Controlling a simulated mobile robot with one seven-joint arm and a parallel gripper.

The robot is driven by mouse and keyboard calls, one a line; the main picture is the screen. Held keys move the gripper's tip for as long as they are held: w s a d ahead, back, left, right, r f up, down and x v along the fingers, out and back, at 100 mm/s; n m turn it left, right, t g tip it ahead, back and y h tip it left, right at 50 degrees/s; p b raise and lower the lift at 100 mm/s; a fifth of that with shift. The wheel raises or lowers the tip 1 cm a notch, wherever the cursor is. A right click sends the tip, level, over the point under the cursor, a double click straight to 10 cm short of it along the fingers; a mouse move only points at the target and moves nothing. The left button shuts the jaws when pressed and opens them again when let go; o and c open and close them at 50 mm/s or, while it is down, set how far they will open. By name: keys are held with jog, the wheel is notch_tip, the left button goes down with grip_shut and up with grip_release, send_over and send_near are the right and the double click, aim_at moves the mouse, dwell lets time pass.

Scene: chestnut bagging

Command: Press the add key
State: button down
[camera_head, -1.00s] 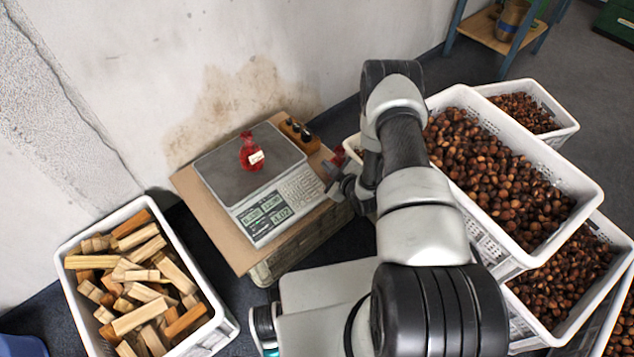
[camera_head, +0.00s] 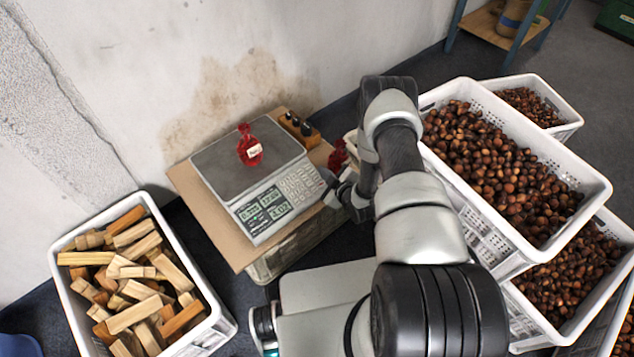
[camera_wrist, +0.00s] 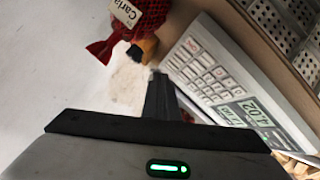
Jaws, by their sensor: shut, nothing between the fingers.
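The scale (camera_head: 262,226) stands on a brown board, with a keypad (camera_head: 300,184) at the right of its front panel and lit displays beside it. In the wrist view the keypad (camera_wrist: 205,75) shows several pale keys, and a display reads 4.02. Which key is the add key is too small to tell. A red net bag (camera_head: 249,151) with a pale tag lies on the pan. My gripper (camera_head: 328,180) is at the keypad's right edge. In the wrist view its dark fingers (camera_wrist: 157,84) are together and empty, beside the keypad; contact with a key cannot be told.
A wooden block with dark knobs (camera_head: 299,128) sits behind the scale. Crates of chestnuts (camera_head: 436,97) stand at the right, and a crate of wood pieces (camera_head: 62,247) at the left.

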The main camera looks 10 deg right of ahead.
aim_at(317, 178)
jog(key=shift+w+a+f+b, duration=0.1)
jog(key=shift+f+b, duration=0.1)
jog(key=shift+f, duration=0.3)
jog(key=shift+w+f+b, duration=0.1)
jog(key=shift+f+b, duration=0.05)
jog(key=shift+f, duration=0.3)
jog(key=shift+w+a+f+p, duration=0.1)
jog(key=shift+f+p, duration=0.05)
jog(key=shift+p, duration=0.2)
jog(key=shift+w+a+f, duration=0.1)
jog(key=shift+w+f, duration=0.15)
jog(key=shift+f, duration=0.55)
jog(key=shift+f, duration=0.1)
jog(key=shift+w+a+f, duration=0.1)
jog(key=shift+f, duration=0.2)
dwell(0.3)
jog(key=shift+w+f, duration=0.1)
jog(key=shift+f, duration=0.25)
dwell(0.5)
jog(key=shift+r, duration=0.1)
jog(key=shift+s+r+p, duration=0.25)
jog(key=shift+r+p, duration=0.35)
jog(key=shift+r, duration=0.05)
